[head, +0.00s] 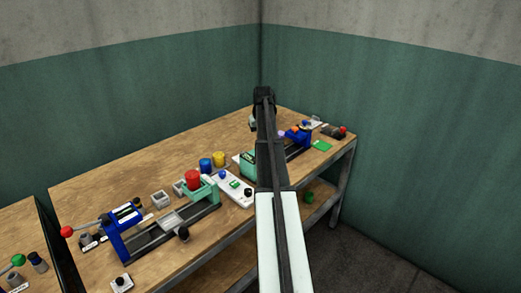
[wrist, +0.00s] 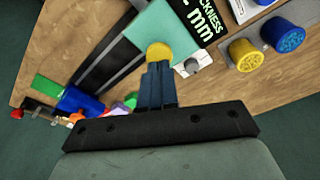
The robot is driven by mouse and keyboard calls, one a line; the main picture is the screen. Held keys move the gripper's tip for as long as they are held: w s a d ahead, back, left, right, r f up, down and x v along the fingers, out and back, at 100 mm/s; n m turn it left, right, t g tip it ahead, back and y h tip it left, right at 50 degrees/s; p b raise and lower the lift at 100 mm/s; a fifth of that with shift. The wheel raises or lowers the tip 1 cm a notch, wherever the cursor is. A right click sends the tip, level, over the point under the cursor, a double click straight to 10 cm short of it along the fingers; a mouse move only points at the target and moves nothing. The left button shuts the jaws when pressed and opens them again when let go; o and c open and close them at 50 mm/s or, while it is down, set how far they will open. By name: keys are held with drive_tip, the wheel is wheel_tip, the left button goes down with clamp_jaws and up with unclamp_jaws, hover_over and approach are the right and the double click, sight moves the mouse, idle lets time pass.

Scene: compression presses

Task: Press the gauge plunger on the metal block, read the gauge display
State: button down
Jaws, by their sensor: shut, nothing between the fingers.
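My gripper (wrist: 157,67) is shut and empty, its dark blue fingers side by side in the wrist view. A round yellow knob (wrist: 159,50) shows right at the fingertips, in front of a teal block; I cannot tell whether they touch. The gauge display (wrist: 197,18) is a black panel with white letters, partly "…CKNESS" and "mm"; no number shows on the visible part. In the head view my arm hides the fingers and part of the teal press (head: 247,166).
A yellow cylinder (wrist: 246,55) and a blue cylinder (wrist: 283,35) stand to the right in the wrist view. A blue press part (wrist: 80,100) and a green plate (wrist: 47,86) lie left. Another press with a red knob (head: 193,177) stands on the wooden bench (head: 110,183).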

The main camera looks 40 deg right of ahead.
drive_tip(key=shift+f, duration=1.1)
idle(0.7)
drive_tip(key=shift+r, duration=0.15)
idle(0.8)
drive_tip(key=shift+r, duration=3.4)
